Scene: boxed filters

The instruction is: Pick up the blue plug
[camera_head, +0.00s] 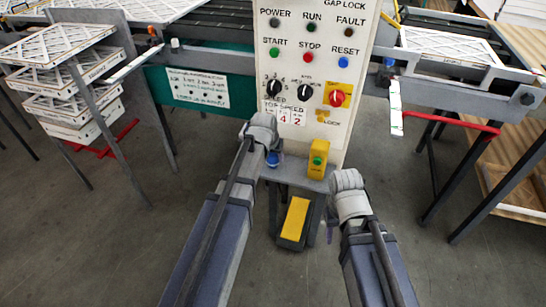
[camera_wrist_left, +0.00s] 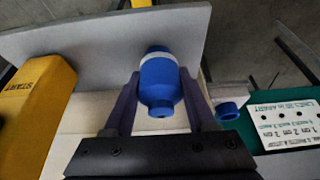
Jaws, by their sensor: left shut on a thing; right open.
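The blue plug (camera_wrist_left: 160,85), with a pale band around it, sits between the two fingers of my left gripper (camera_wrist_left: 158,98) in the left wrist view. The fingers are shut on it from both sides. In the head view the blue plug (camera_head: 272,159) shows just below my left wrist, at the left end of the grey shelf under the control panel. I cannot tell whether the plug still touches the shelf (camera_wrist_left: 100,50). My right gripper (camera_head: 331,228) is open, below and right of the shelf; its fingers are mostly hidden by the wrist.
A yellow box with a green button (camera_head: 318,160) stands on the shelf, right of the plug. The control panel (camera_head: 310,70) rises behind. A blue ring-like part (camera_wrist_left: 230,106) is close to my left gripper's right finger. A yellow pedal (camera_head: 295,219) is below.

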